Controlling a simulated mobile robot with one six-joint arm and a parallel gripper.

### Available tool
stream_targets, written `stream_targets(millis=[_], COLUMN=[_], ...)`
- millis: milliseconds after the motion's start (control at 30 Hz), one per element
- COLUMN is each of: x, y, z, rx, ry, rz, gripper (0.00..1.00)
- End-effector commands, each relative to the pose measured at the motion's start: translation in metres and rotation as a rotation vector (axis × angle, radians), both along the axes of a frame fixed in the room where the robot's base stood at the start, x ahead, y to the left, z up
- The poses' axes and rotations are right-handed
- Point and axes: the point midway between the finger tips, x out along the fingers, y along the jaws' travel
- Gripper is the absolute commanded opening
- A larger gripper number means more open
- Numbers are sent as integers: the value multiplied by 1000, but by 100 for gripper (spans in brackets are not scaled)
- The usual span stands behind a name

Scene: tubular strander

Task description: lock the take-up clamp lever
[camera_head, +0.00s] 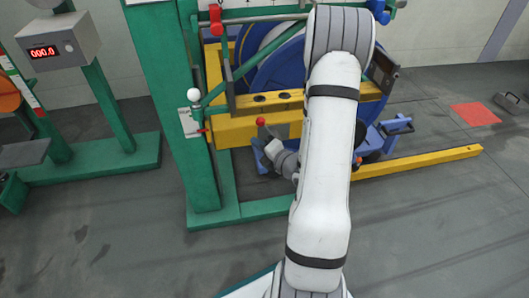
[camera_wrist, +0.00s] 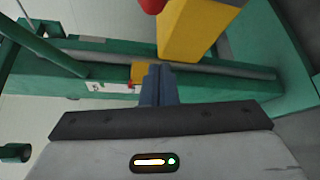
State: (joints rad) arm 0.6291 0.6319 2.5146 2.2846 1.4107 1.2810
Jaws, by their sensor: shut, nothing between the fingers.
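A red ball knob (camera_head: 261,121), which looks like the clamp lever's end, stands at the front of the yellow beam (camera_head: 240,129) of the take-up frame. In the wrist view a red knob (camera_wrist: 152,5) is cut off by the top edge, beside a yellow beam end (camera_wrist: 195,30). My gripper (camera_wrist: 158,68) has its blue fingers together, with nothing between them. The fingers point at the green frame and are apart from the red knob in that picture. In the head view my wrist is just below the knob, and the fingertips are hard to make out. The lever's shaft is mostly hidden.
A green post (camera_head: 172,100) stands left of the beam, with a white ball handle (camera_head: 193,95) on it. A blue reel (camera_head: 280,75) sits behind the beam. A yellow floor rail (camera_head: 420,162) runs right. The floor in front is clear.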

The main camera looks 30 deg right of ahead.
Motion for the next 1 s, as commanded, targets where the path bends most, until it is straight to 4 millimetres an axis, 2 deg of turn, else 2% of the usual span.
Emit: stream_targets(millis=[100, 300, 433, 600, 1000], x=[25, 59, 57, 55, 55], y=[8, 15, -6, -21, -25], z=[-7, -12, -4, 1, 4], rx=[-3, -1, -2, 0, 1], ry=[-2, -2, -3, -2, 1], rz=[6, 4, -5, -2, -1], gripper=[0, 0, 0, 0, 0])
